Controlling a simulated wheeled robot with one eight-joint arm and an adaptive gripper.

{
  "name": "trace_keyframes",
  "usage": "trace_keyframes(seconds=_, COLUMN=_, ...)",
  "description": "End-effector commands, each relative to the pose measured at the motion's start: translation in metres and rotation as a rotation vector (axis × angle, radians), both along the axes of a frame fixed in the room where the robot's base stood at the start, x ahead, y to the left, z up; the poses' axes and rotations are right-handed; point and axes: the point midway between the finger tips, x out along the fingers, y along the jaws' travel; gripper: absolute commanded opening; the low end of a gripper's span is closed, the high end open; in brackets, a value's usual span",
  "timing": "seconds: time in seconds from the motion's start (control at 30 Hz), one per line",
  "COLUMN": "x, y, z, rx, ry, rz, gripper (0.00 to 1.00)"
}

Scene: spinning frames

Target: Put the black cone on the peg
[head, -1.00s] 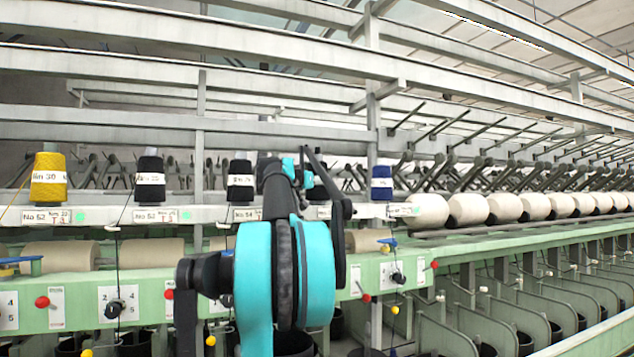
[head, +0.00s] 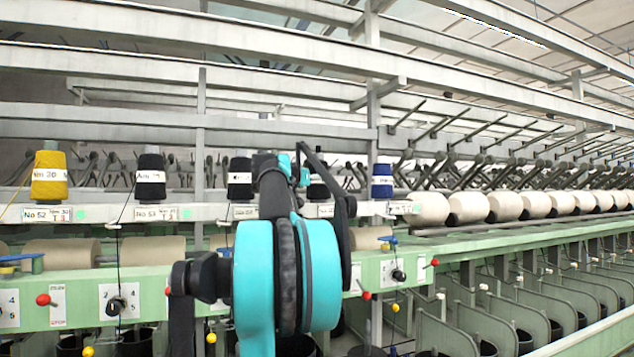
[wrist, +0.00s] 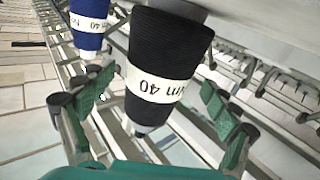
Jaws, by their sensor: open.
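A black cone (wrist: 168,62) with a white "Nm 40" band fills the middle of the wrist view, appearing narrow end down. My gripper (wrist: 152,120) is open, with a green-padded finger on each side of the cone; I see no clear contact. In the head view my gripper (head: 303,168) is at the rail, partly hidden by my arm. A black cone (head: 318,189) shows partly behind it. Other black cones (head: 150,180) and (head: 239,178) stand upright to the left. Dark slanted pegs (head: 436,128) rise at the right; which peg is meant I cannot tell.
A blue cone (head: 382,181) stands close right of my gripper and also shows in the wrist view (wrist: 89,22). A yellow cone (head: 49,178) stands far left. The pale rail (head: 100,214) carries the cones. Cream rolls (head: 468,207) line the right.

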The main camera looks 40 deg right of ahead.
Motion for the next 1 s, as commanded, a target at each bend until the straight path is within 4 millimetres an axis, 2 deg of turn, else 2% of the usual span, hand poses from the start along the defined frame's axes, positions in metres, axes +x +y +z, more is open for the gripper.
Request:
trace_keyframes(seconds=0.2, x=-0.021, y=0.042, z=0.0, rx=0.0, ry=0.0, rz=0.004, gripper=0.89)
trace_keyframes(seconds=0.43, x=-0.039, y=0.074, z=0.0, rx=0.0, ry=0.0, rz=0.002, gripper=0.89)
trace_keyframes(seconds=0.63, x=-0.046, y=0.085, z=0.0, rx=0.0, ry=0.0, rz=0.0, gripper=0.89)
trace_keyframes(seconds=1.0, x=-0.046, y=0.085, z=0.0, rx=0.0, ry=0.0, rz=-0.001, gripper=0.89)
